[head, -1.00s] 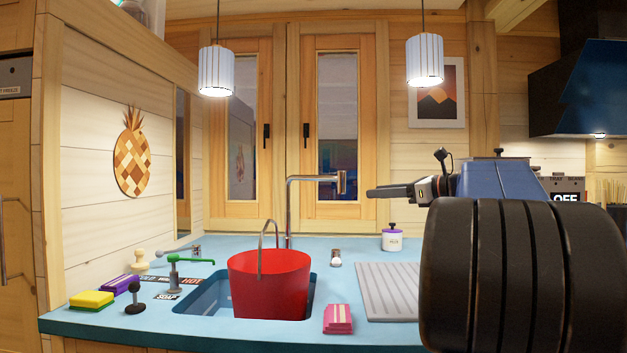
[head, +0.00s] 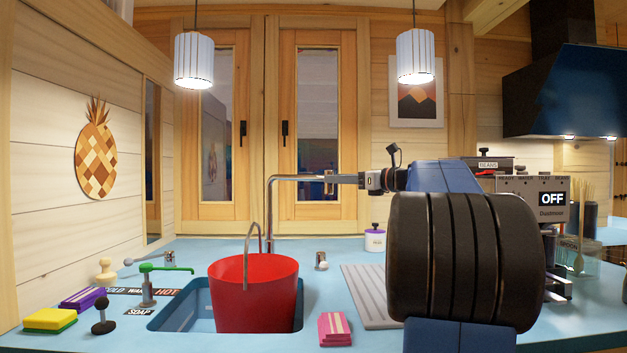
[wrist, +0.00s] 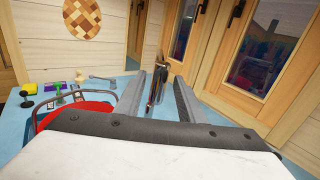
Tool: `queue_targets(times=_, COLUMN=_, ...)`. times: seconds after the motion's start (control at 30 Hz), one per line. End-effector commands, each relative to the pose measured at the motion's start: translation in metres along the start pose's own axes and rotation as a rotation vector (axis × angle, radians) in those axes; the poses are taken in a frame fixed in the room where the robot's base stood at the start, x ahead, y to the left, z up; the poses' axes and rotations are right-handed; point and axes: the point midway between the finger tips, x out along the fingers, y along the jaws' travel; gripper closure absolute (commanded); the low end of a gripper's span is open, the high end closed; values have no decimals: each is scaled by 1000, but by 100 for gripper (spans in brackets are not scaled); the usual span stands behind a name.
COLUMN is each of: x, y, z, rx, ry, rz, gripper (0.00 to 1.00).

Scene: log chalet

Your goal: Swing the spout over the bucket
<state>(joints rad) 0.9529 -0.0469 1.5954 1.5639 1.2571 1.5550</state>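The chrome spout (head: 298,178) runs level to the right from its upright pipe behind the sink, and its tip hangs right of the bucket. The red bucket (head: 253,297) stands in the blue sink (head: 175,318) with its handle raised. My gripper (head: 332,181) is at the spout's tip, reaching in from the right. In the wrist view my gripper (wrist: 161,80) is open, one finger on each side of the spout (wrist: 155,88), with gaps visible. Part of the bucket's rim (wrist: 75,108) shows at lower left there; the rest is hidden by my gripper's body.
A green soap pump (head: 148,285), a yellow sponge (head: 50,319) and small knobs stand left of the sink. A pink sponge (head: 334,328), a ribbed drainboard (head: 366,292) and a purple-lidded jar (head: 375,240) are on the right. Windows stand behind the counter.

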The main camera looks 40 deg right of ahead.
Motion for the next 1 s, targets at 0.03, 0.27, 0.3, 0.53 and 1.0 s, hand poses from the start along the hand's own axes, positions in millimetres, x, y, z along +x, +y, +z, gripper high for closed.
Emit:
queue_targets(times=0.03, x=9, y=1, z=0, rx=1, ry=0, rz=2, gripper=64)
queue_targets(times=0.27, x=48, y=1, z=0, rx=0, ry=0, rz=3, gripper=64)
queue_targets(times=0.3, x=54, y=1, z=0, rx=0, ry=0, rz=3, gripper=64)
queue_targets(times=0.53, x=84, y=0, z=0, rx=0, ry=0, rz=2, gripper=64)
queue_targets(times=1.0, x=95, y=0, z=0, rx=0, ry=0, rz=-1, gripper=64)
